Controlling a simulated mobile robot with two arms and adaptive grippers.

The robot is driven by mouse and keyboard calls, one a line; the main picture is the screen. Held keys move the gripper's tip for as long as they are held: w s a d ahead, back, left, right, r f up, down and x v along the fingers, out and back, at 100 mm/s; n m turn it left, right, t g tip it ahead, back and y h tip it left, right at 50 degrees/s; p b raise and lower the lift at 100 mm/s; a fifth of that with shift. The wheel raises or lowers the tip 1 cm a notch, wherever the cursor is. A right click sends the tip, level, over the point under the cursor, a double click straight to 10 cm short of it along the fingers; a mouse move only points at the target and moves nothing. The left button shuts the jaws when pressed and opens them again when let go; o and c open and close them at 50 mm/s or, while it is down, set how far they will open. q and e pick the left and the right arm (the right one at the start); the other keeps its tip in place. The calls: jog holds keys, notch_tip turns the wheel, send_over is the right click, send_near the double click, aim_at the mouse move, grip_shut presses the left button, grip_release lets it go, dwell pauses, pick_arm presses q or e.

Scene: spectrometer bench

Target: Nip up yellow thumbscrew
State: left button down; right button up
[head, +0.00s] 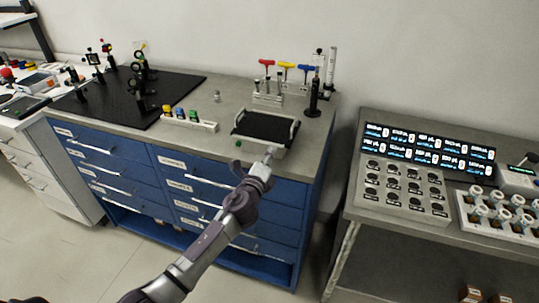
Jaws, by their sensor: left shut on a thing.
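My left gripper (271,153) reaches in from below and is at the front edge of the black-floored tray (268,126) on the grey bench top. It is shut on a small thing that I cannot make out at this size. I cannot single out the yellow thumbscrew for certain. A pale rack (203,125) left of the tray holds small coloured pieces, some of them yellowish. A small green piece (238,143) shows at the tray's front left. My right gripper is not in view.
A stand (268,98) behind the tray holds red, yellow and blue T-handles. A black breadboard (130,105) with optical mounts lies on the left. A dark post (314,95) stands behind right. A control panel (400,190) is on the right bench, across a gap.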

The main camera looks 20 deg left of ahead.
pick_arm(q)
jog(key=m, duration=0.4)
jog(key=shift+f+m+p, duration=0.1)
jog(key=shift+m+p, duration=0.2)
jog(key=shift+m, duration=0.1)
dwell(0.4)
jog(key=c, duration=1.1)
grip_release()
jog(key=s, duration=1.2)
jog(key=shift+a, duration=0.2)
